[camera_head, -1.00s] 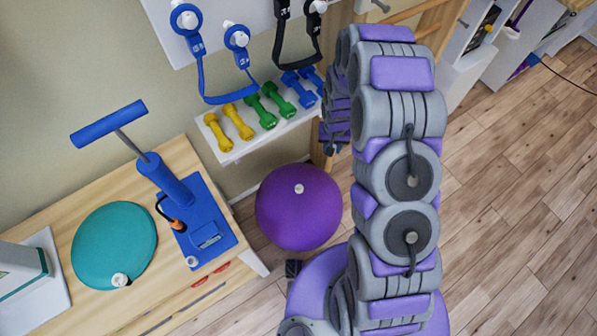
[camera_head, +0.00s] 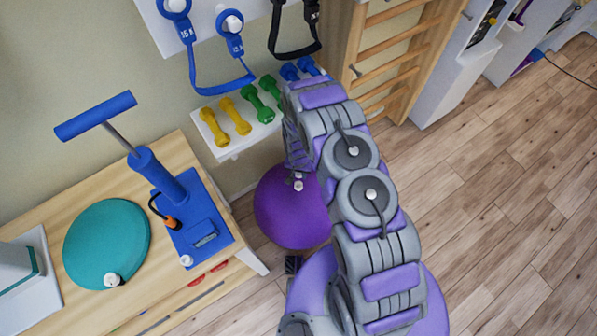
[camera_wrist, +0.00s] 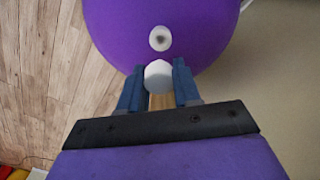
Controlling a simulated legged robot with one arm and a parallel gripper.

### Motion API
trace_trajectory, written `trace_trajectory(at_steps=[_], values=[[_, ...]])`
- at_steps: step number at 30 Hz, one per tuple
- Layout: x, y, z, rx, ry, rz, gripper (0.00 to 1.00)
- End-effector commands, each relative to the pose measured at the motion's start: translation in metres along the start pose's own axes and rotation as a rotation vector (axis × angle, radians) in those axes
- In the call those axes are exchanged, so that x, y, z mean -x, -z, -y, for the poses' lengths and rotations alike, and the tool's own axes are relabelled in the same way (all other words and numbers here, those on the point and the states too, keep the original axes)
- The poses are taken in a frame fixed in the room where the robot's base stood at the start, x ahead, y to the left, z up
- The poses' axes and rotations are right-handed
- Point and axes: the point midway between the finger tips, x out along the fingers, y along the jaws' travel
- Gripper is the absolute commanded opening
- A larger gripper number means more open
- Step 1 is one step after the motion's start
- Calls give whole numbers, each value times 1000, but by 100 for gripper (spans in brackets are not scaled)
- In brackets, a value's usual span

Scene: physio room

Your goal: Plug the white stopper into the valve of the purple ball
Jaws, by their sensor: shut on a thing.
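The purple ball (camera_head: 285,218) sits on the floor beside the wooden cabinet; it also fills the top of the wrist view (camera_wrist: 115,25). Its valve (camera_wrist: 160,38) is a white ring with a dark hole, facing the camera, and shows small in the head view (camera_head: 298,187). My gripper (camera_wrist: 157,72) is shut on the white stopper (camera_wrist: 158,77), held between the blue fingertips. In the wrist view the stopper appears just below the valve, with purple between them; the exact height gap cannot be told. In the head view the gripper (camera_head: 298,177) is small and partly hidden by my arm.
The wooden cabinet (camera_head: 90,210) bears a teal disc (camera_head: 105,240) and a blue pump (camera_head: 190,215). A white shelf (camera_head: 225,150) with yellow, green and blue dumbbells overhangs behind the ball. Wall bars (camera_head: 390,60) stand behind. Open wooden floor (camera_head: 500,200) lies to the right.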

Motion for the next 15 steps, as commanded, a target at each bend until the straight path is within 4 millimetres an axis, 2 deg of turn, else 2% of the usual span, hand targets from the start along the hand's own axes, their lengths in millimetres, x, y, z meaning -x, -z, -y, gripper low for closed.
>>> trace_trajectory(at_steps=[15], values=[[-51,-1,1,1,-2,1,6]])
